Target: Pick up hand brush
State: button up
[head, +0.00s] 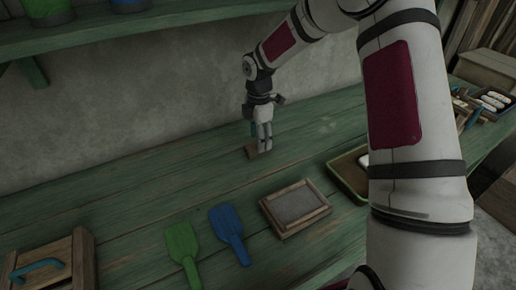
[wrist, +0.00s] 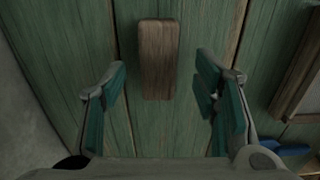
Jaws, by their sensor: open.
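The hand brush appears as a small brown wooden block (head: 252,151) lying on the green plank bench near the wall. In the wrist view the block (wrist: 158,60) is upright in the picture, ahead of and between my open fingers, with a gap on each side. No bristles show. My gripper (head: 264,142) points down over the block, fingers apart and empty. In the head view its fingers partly cover the block. I cannot tell how high the fingertips are above the bench.
A wood-framed panel (head: 296,207), a blue scoop (head: 229,232) and a green scoop (head: 183,250) lie toward the front. A wooden box with a blue handle (head: 50,262) is at left. A tray (head: 350,172) and cluttered boxes are at right. The bench left of the block is clear.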

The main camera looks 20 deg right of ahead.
notch_tip(320, 180, down, 4)
jog(key=shift+w+r, duration=0.1)
jog(key=shift+r, duration=0.05)
grip_shut()
jog(key=shift+r, duration=0.15)
jog(key=shift+r, duration=0.2)
notch_tip(320, 180, up, 6)
jog(key=shift+r, duration=0.2)
jog(key=s+d, duration=0.1)
jog(key=s, duration=0.5)
jog(key=s+d+p, duration=0.1)
jog(key=s, duration=0.6)
jog(key=s+d+p, duration=0.1)
jog(key=s, duration=0.5)
jog(key=shift+s+d, duration=0.35)
jog(key=shift+d, duration=0.05)
